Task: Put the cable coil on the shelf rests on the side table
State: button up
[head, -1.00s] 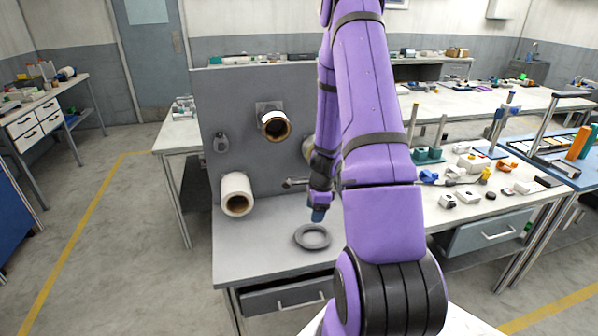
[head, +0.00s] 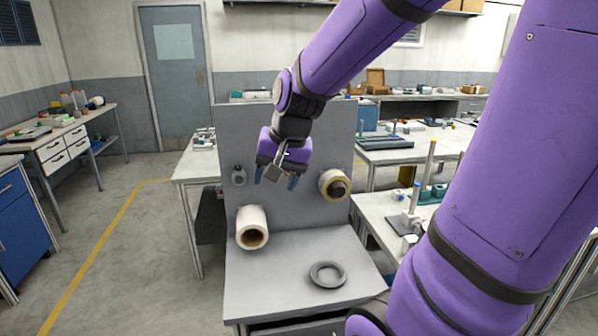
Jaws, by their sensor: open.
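My gripper (head: 275,180) is open, with blue fingertips pointing down, in front of the upright grey panel (head: 320,130). A small grey piece shows between its fingers; I cannot tell whether it belongs to the gripper. A grey ring (head: 316,280) lies flat on the grey table (head: 265,294) below the panel, apart from the gripper. A cream roll (head: 247,217) sticks out low on the panel's left, and a yellowish roll with a dark centre (head: 328,184) on its right. I cannot tell which thing is the cable coil. The upper middle of the panel is hidden by my gripper.
A small grey object (head: 238,176) hangs at the panel's left. A white bench (head: 384,215) with a post stand (head: 408,220) is on the right, partly behind my arm. The table's left front is clear.

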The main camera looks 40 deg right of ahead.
jog(key=s+a+r+n, duration=0.2)
jog(key=s+r+n, duration=0.1)
jog(key=s, duration=0.3)
jog(key=s+a+r+n+t, duration=0.1)
jog(key=s+a+r+n, duration=0.2)
jog(key=s, duration=0.4)
jog(key=shift+a+r+n+h, duration=0.25)
jog(key=shift+r+n+h, duration=0.25)
jog(key=shift+n, duration=0.4)
jog(key=shift+w, duration=0.1)
